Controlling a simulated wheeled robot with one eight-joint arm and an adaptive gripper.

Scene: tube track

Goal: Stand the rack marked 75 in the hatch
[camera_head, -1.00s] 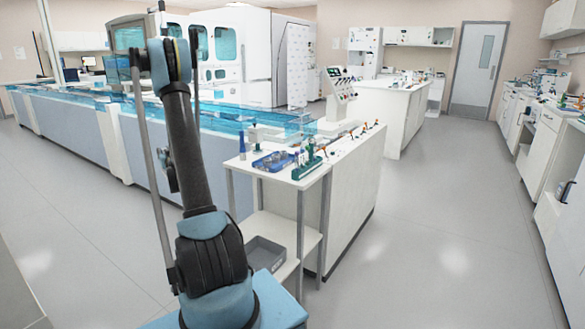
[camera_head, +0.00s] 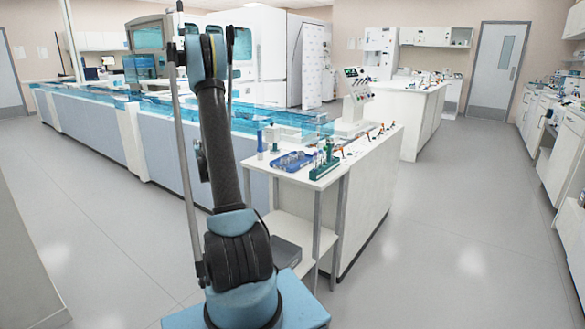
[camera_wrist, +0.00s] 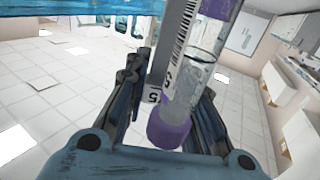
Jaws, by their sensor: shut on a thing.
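In the wrist view my gripper (camera_wrist: 168,108) is shut on a clear tube (camera_wrist: 205,55) with a purple cap (camera_wrist: 168,128) at its near end and more purple at its far end. A white label (camera_wrist: 182,30) with a barcode lies along it, and part of a mark with a 5 shows. I cannot tell whether this belongs to the rack marked 75. A blue rack (camera_head: 292,161) and a green rack (camera_head: 323,166) stand on the white bench. I cannot make out the hatch.
The white bench (camera_head: 385,146) is right of my arm, with a grey bin (camera_head: 287,251) on its lower shelf. The long blue-topped track (camera_head: 165,150) runs behind my arm. Open floor (camera_head: 470,255) lies at right.

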